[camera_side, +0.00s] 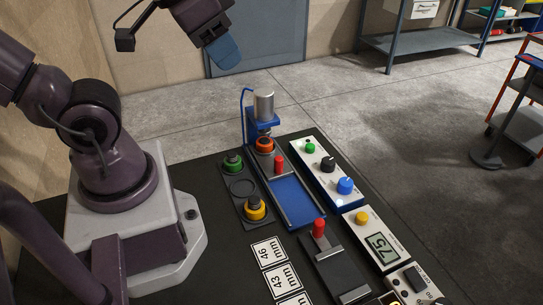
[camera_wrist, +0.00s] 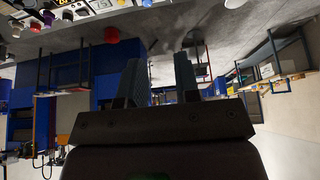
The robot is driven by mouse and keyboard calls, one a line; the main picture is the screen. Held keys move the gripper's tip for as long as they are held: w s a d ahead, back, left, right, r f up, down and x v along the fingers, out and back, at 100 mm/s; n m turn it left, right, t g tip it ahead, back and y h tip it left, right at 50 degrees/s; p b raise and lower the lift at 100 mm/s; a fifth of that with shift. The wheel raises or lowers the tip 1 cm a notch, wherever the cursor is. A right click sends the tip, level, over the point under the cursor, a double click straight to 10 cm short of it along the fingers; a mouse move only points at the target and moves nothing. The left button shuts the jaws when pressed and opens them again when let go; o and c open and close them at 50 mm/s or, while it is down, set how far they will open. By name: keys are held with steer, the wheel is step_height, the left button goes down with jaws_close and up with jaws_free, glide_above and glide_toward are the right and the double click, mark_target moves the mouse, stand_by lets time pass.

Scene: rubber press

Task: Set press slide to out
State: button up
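The press (camera_side: 264,107) stands on the table, with a silver cylinder on a blue frame. Below it a blue slide bed (camera_side: 291,201) with metal rails runs toward the camera. A red knob (camera_side: 279,163) stands at the press end of this bed, near an orange-topped round part (camera_side: 264,145) under the cylinder. My gripper (camera_side: 226,54) hangs high above and behind the press, apart from everything. In the wrist view its two fingers (camera_wrist: 160,78) are spread apart with nothing between them.
A holder (camera_side: 244,190) with green and yellow round parts lies left of the bed. A control panel (camera_side: 327,169) with knobs is on its right. Nearer are a second red-handled slide (camera_side: 319,228), a display reading 75 (camera_side: 382,247) and number cards (camera_side: 268,252).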

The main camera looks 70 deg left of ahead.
steer(key=shift+o, duration=1.4)
steer(key=w+a+f+n+g, duration=0.2)
steer(key=w+a+f+g, duration=0.1)
steer(key=f, duration=0.6)
steer(key=w+g, duration=0.1)
steer(key=w, duration=0.1)
steer(key=shift+w+g, duration=0.3)
steer(key=n, duration=0.4)
glide_toward(279, 158)
steer(key=shift+n+g, duration=0.3)
steer(key=shift+g, duration=0.1)
steer(key=f, duration=1.1)
steer(key=shift+w+f, duration=0.1)
steer(key=shift+w, duration=0.25)
jaws_close()
